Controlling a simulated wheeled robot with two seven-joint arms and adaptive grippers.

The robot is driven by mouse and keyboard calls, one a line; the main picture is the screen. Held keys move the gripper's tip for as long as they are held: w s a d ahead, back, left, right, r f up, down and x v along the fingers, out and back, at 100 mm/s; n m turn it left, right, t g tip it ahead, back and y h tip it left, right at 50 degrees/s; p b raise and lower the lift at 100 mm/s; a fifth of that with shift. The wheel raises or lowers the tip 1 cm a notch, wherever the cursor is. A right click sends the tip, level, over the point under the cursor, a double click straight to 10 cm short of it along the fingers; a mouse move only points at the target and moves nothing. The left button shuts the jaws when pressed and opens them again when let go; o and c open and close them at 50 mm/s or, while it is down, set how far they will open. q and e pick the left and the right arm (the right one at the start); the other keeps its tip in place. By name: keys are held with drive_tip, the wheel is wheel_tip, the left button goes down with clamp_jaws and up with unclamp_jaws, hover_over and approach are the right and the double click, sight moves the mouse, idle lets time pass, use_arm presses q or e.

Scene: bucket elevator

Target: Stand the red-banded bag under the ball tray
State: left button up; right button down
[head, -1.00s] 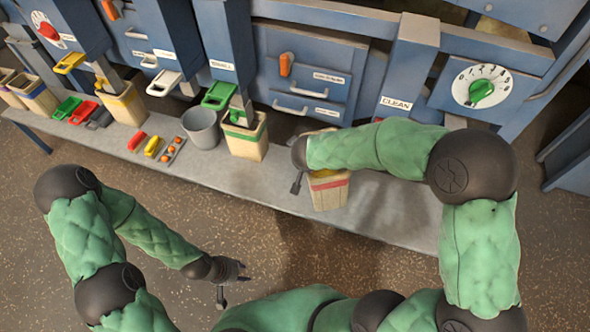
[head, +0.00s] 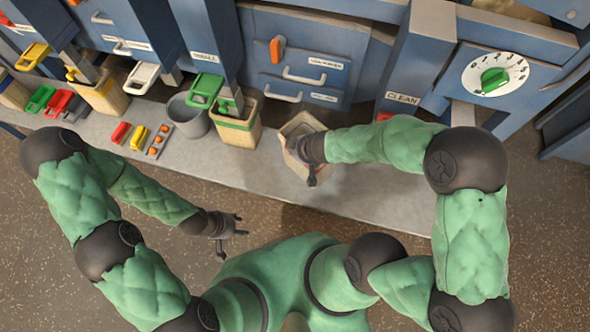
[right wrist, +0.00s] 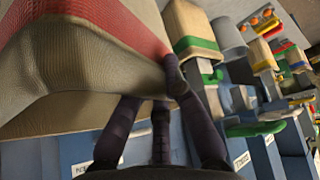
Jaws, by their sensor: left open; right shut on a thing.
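The red-banded bag (head: 297,131) is at the right part of the bench in the head view, its open top facing up. Its red band is hidden there but shows in the right wrist view (right wrist: 105,32). My right gripper (head: 311,170) is shut on the bag at its near right side. The bag seems to hang over the bench; its base is unclear. My left gripper (head: 232,237) is open and empty, in front of the bench.
A grey bucket (head: 188,118) and a small rack with orange balls (head: 159,141) stand left of the green-banded bag. A yellow tray (head: 33,56) and a white tray (head: 142,77) are further left. The bench (head: 250,175) is clear along its front.

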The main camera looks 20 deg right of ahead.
drive_tip(key=s+a+f+n+g+y+p, duration=0.2)
drive_tip(key=s+a+n, duration=0.15)
drive_tip(key=s, duration=0.25)
drive_tip(key=n+y, duration=0.1)
drive_tip(key=n, duration=0.2)
approach(287, 160)
drive_tip(key=shift+m, duration=0.25)
drive_tip(key=x, duration=0.4)
drive_tip(key=w+b+x, duration=0.1)
drive_tip(key=x, duration=0.1)
drive_tip(key=shift+a+r, duration=0.35)
drive_tip(key=shift+a, duration=0.05)
drive_tip(key=shift+w+f, duration=0.15)
drive_tip(key=shift+f, duration=0.2)
wheel_tip(287, 160, down, 3)
drive_tip(key=shift+d+b, duration=0.1)
drive_tip(key=shift+b, duration=1.05)
